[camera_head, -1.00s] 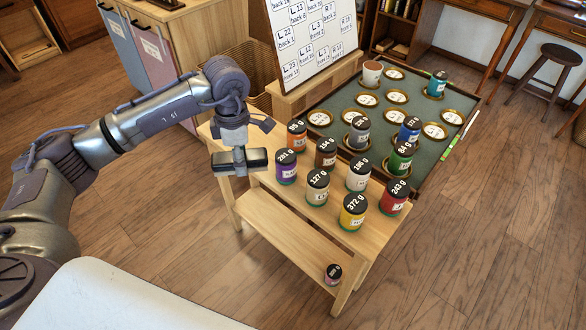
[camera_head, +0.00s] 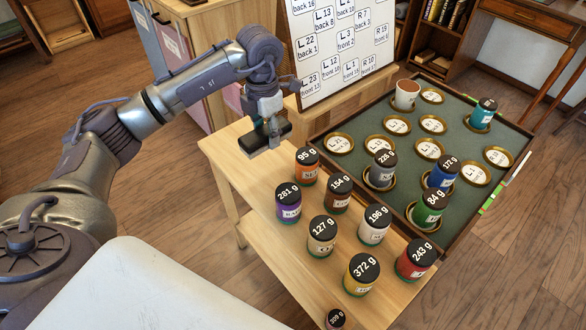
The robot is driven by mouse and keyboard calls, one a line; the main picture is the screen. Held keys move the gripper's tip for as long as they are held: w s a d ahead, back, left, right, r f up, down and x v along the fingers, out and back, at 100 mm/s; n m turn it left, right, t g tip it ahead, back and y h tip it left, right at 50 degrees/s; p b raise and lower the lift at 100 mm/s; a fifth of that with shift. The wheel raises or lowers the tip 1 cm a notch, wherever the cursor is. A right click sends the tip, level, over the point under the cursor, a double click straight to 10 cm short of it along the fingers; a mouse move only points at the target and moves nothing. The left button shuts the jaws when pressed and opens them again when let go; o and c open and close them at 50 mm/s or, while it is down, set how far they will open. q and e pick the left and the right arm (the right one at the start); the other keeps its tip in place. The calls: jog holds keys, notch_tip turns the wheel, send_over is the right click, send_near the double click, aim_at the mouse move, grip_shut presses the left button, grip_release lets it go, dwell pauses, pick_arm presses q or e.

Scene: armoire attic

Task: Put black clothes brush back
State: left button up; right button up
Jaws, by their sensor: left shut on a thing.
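The black clothes brush (camera_head: 258,143) shows as a dark block in the head view, left of the middle. My left gripper (camera_head: 266,124) is shut on it from above. The brush appears over the back left part of the wooden table (camera_head: 225,165), left of the cans. I cannot tell exactly how high it is above the tabletop. The gripper's fingers are partly hidden. My right gripper is not in view.
Several weight-labelled cans, such as the yellow 372 g can (camera_head: 361,275), stand on the table. Behind is a dark green tray (camera_head: 455,125) with round gold-rimmed places. A white label board (camera_head: 345,35) stands at the back.

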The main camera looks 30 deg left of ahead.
pick_arm(q)
send_over(268, 166)
notch_tip(268, 166, down, 4)
jog(key=shift+s+f, duration=0.1)
notch_tip(268, 166, down, 4)
jog(key=shift+d+r+b, duration=0.1)
jog(key=shift+r+b, duration=0.05)
jog(key=shift+b, duration=0.25)
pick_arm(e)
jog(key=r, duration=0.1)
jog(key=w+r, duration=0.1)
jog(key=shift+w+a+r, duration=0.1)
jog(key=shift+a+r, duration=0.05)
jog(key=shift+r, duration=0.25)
pick_arm(q)
jog(key=shift+f, duration=0.25)
jog(key=o, duration=1.2)
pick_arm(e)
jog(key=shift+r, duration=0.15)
